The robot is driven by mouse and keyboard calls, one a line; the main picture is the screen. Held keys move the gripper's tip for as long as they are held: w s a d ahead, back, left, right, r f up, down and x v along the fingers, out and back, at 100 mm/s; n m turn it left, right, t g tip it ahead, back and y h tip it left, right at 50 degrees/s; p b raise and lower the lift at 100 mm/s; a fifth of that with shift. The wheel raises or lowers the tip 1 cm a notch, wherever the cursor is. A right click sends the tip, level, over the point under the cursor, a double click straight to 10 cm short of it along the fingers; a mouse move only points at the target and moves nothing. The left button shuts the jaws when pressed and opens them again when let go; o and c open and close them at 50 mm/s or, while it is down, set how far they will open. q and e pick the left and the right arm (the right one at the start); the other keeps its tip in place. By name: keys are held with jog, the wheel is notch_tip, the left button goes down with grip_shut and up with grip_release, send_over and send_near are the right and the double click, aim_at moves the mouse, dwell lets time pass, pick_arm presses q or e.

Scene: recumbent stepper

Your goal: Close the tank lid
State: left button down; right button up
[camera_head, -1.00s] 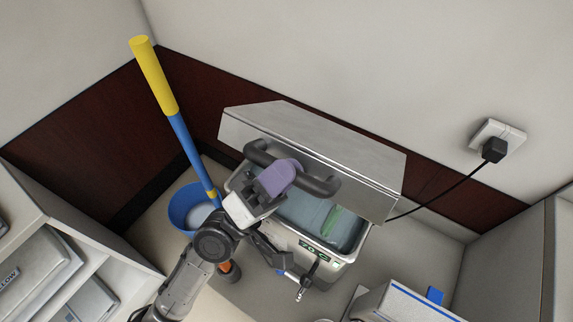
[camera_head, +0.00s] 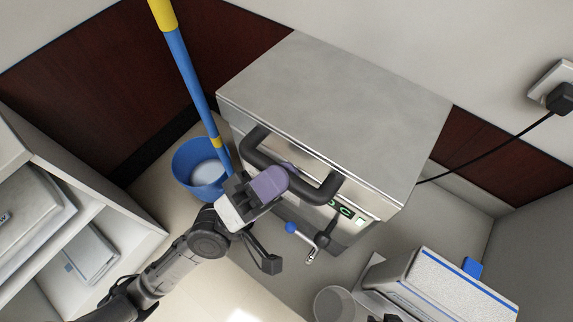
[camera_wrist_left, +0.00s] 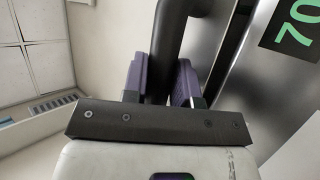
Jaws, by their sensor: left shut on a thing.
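The tank (camera_head: 340,232) is a metal box with a green display and a small blue-tipped tap on its front. Its grey metal lid (camera_head: 340,105) lies over the top and hides the inside. A dark bar handle (camera_head: 322,187) runs along the lid's front edge. My left gripper (camera_head: 278,182) is at the handle, its purple fingers shut on it. In the left wrist view the handle (camera_wrist_left: 172,40) passes between the two purple pads of my left gripper (camera_wrist_left: 160,80).
A blue bucket (camera_head: 187,168) with a blue and yellow pole (camera_head: 190,80) stands left of the tank. A white device with blue stripes (camera_head: 440,285) and a clear cup (camera_head: 333,303) are at front right. A black cord (camera_head: 490,150) runs to the wall socket.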

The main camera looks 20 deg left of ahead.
pick_arm(q)
jog(key=shift+f, duration=0.8)
pick_arm(e)
jog(key=shift+s+f, duration=0.1)
jog(key=shift+f, duration=0.4)
pick_arm(q)
jog(key=shift+r, duration=0.15)
pick_arm(e)
jog(key=shift+r, duration=0.1)
pick_arm(q)
jog(key=c, duration=1.2)
grip_release()
jog(key=shift+w, duration=0.1)
jog(key=shift+c, duration=0.2)
pick_arm(e)
jog(key=shift+d, duration=0.1)
pick_arm(q)
jog(key=o, duration=0.3)
jog(key=shift+w+r, duration=0.15)
pick_arm(e)
jog(key=shift+w, duration=0.35)
pick_arm(q)
jog(key=shift+o, duration=0.2)
pick_arm(e)
jog(key=shift+s, duration=0.25)
